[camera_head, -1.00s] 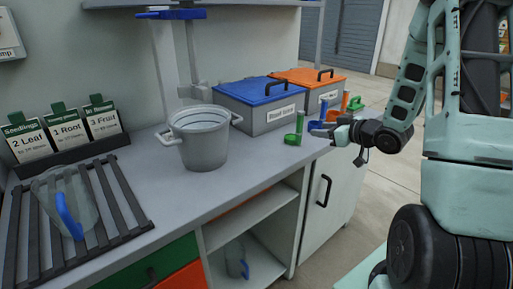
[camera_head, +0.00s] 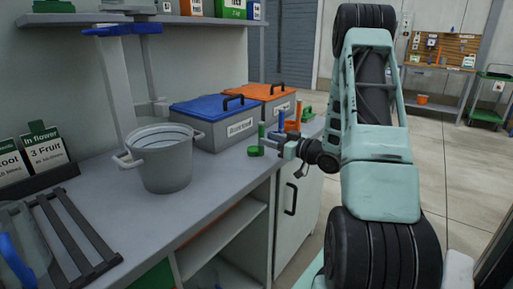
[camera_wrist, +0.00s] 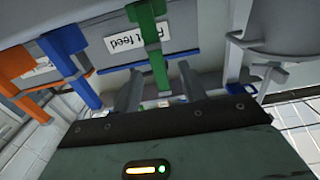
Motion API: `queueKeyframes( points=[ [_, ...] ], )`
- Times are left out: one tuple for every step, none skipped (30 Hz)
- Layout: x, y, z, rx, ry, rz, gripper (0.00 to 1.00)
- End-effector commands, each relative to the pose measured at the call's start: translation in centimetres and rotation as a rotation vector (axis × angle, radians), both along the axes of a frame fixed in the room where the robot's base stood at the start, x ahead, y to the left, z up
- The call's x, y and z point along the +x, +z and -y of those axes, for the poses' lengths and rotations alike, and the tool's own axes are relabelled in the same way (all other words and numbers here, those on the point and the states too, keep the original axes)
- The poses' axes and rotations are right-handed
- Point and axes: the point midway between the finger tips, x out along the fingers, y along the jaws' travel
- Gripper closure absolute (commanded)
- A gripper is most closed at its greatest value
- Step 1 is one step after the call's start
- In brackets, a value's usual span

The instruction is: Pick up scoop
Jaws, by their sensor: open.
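A green scoop (camera_head: 257,149) stands on the bench in front of the blue-lidded bin, its handle upright. A blue scoop (camera_head: 281,122) and an orange scoop (camera_head: 297,121) stand beyond it. My gripper (camera_head: 286,147) is open and just right of the green scoop in the head view. In the wrist view the green scoop (camera_wrist: 152,45) lies ahead of my gripper (camera_wrist: 158,90), in line with the gap between the fingers. The blue scoop (camera_wrist: 70,62) and orange scoop (camera_wrist: 14,65) are to the left there. I cannot tell whether a finger touches the green scoop.
A blue-lidded bin (camera_head: 225,130) and an orange-lidded bin (camera_head: 275,103) stand behind the scoops. A grey bucket (camera_head: 165,165) stands to the left on the bench, near a slatted rack (camera_head: 75,240). The bench front between bucket and scoops is clear.

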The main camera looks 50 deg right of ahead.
Motion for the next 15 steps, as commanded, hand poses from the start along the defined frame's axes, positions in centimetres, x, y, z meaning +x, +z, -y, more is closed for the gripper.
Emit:
queueKeyframes(
  points=[
    [0.7,0.0,-0.1,0.000,0.001,-0.001,0.58],
    [1.0,0.0,-0.1,0.000,0.000,-0.001,0.58],
    [1.3,0.0,-0.1,0.001,0.000,-0.001,0.58],
    [1.5,0.0,-0.1,0.001,0.000,-0.001,0.58],
    [1.6,0.0,-0.1,0.001,0.000,-0.001,0.58],
    [1.8,0.0,-0.2,0.001,0.000,-0.001,0.58],
    [1.9,0.0,-0.2,0.001,0.000,-0.001,0.58],
    [2.0,0.0,-0.2,0.001,0.001,-0.001,0.58],
    [2.3,0.0,-0.2,0.001,0.001,-0.001,0.58],
    [2.5,0.0,-0.2,0.001,0.001,-0.001,0.58],
    [2.8,0.0,-0.2,0.001,0.000,-0.001,0.58],
    [3.3,0.1,-0.2,0.001,0.000,-0.001,0.58],
    [3.8,0.1,-0.2,0.000,0.001,0.000,0.58],
    [4.2,0.1,-0.2,0.000,0.002,0.000,0.58],
    [4.9,0.2,-0.2,0.000,0.002,0.000,0.58]
  ],
)
